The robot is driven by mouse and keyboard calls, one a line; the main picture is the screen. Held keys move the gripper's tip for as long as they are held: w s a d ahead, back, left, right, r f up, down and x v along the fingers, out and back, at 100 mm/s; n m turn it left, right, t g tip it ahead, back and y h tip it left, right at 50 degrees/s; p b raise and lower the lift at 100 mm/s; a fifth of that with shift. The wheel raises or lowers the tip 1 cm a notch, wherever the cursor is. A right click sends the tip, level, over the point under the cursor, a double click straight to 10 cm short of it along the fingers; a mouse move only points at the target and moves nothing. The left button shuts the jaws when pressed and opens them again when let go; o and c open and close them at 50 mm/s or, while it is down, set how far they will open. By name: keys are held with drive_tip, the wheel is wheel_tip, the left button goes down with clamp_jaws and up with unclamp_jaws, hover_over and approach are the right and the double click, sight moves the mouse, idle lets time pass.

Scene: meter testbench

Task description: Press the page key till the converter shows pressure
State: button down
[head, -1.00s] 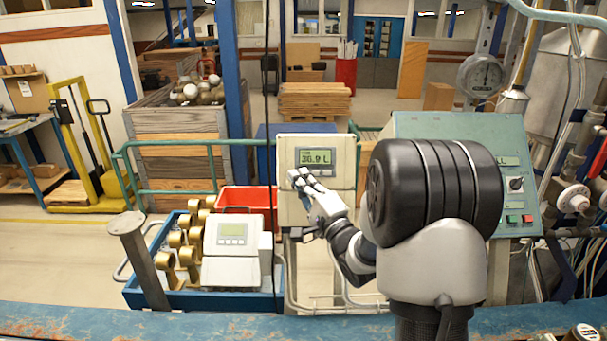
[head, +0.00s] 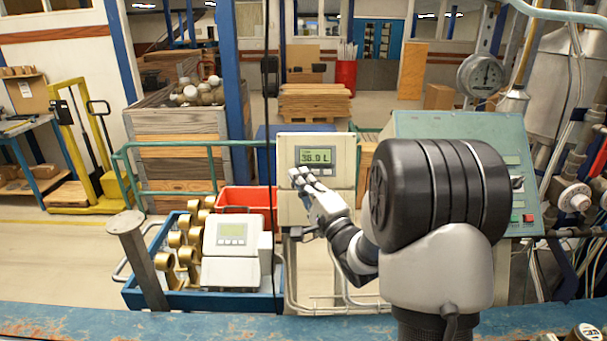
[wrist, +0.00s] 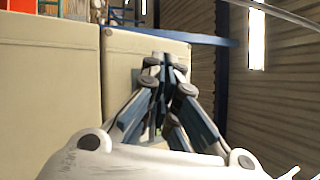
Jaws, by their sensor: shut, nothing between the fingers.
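The converter (head: 343,181) is a cream box on a stand in the middle of the head view. Its display (head: 316,156) shows a number that looks like 38.0, followed by L. My gripper (head: 298,174) is shut and empty, with its fingertips in front of the converter's face just below the display's left side. I cannot tell whether the tips touch it. The page key is not visible; the gripper covers part of the face. In the wrist view, the shut fingertips (wrist: 165,60) point at the cream casing (wrist: 125,75), and the display is not readable there.
A blue tray (head: 200,301) with brass fittings, a second cream meter (head: 231,257) and a red bin (head: 247,197) stand left of the converter. A green sloped console (head: 455,125) stands to the right, partly behind my arm. A blue rusty edge (head: 60,318) runs along the front.

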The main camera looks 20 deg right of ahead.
drive_tip(key=shift+w+d+f, duration=0.15)
drive_tip(key=shift+w+f, duration=0.05)
drive_tip(key=shift+w, duration=0.25)
idle(0.6)
drive_tip(key=shift+s, duration=0.1)
idle(0.3)
drive_tip(key=shift+s+a+r, duration=0.25)
drive_tip(key=shift+s+a, duration=0.05)
drive_tip(key=shift+s, duration=0.3)
drive_tip(key=s, duration=0.1)
drive_tip(key=s+a+r, duration=0.1)
drive_tip(key=s, duration=0.2)
drive_tip(key=shift+s+a+r, duration=0.2)
drive_tip(key=shift+a+r, duration=0.15)
drive_tip(key=shift+a, duration=0.05)
idle(1.4)
